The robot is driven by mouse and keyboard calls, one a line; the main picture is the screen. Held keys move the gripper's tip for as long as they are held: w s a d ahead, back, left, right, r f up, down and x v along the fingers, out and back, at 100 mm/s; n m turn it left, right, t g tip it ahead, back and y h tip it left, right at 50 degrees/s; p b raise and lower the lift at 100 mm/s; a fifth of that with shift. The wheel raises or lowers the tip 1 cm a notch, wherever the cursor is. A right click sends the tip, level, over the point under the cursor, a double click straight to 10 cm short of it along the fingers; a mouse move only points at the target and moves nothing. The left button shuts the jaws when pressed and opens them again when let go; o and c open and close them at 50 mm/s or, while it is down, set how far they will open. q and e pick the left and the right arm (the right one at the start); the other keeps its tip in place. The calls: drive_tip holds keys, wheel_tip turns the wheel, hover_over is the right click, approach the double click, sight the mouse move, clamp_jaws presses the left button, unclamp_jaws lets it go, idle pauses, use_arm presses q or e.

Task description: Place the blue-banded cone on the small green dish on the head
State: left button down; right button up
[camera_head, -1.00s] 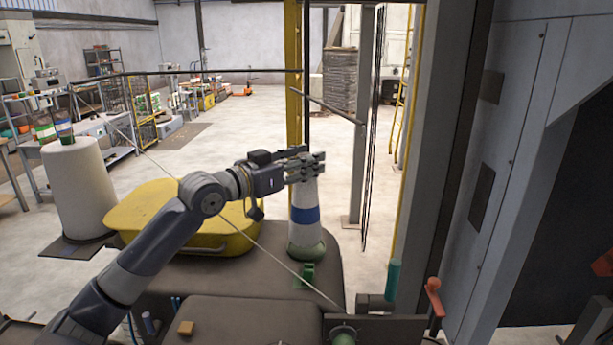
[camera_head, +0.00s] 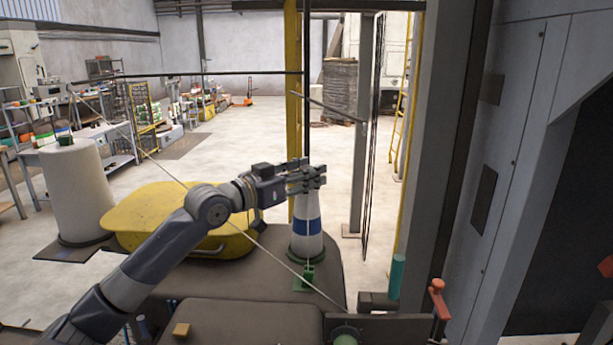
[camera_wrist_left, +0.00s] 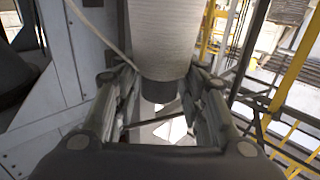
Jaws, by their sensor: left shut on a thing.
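The white blue-banded cone (camera_head: 308,226) stands upright over the dark machine head in the head view. My left gripper (camera_head: 306,180) is shut on its narrow upper end. In the left wrist view the cone (camera_wrist_left: 165,38) sits between the fingers (camera_wrist_left: 160,108). A green rim (camera_head: 306,258) shows at the cone's foot; the small green dish there is mostly hidden by the cone. I cannot tell whether the cone rests fully on it. My right gripper is not in view.
A small green bracket (camera_head: 307,277) stands just in front of the cone. A yellow case (camera_head: 165,212) lies to the left, behind my arm. A thin strand crosses the scene diagonally past the cone's foot. A grey post (camera_head: 362,150) and machine frame stand to the right.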

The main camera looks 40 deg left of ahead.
use_arm(q)
drive_tip(key=c, duration=1)
unclamp_jaws()
drive_tip(key=shift+f, duration=0.1)
drive_tip(key=shift+s, duration=0.1)
drive_tip(key=shift+s, duration=0.3)
drive_tip(key=s+b, duration=0.1)
drive_tip(key=s, duration=0.2)
drive_tip(key=s+b, duration=0.1)
drive_tip(key=s, duration=0.3)
drive_tip(key=s+a, duration=0.1)
drive_tip(key=s, duration=0.3)
drive_tip(key=shift+s+b, duration=0.1)
drive_tip(key=shift+b, duration=0.3)
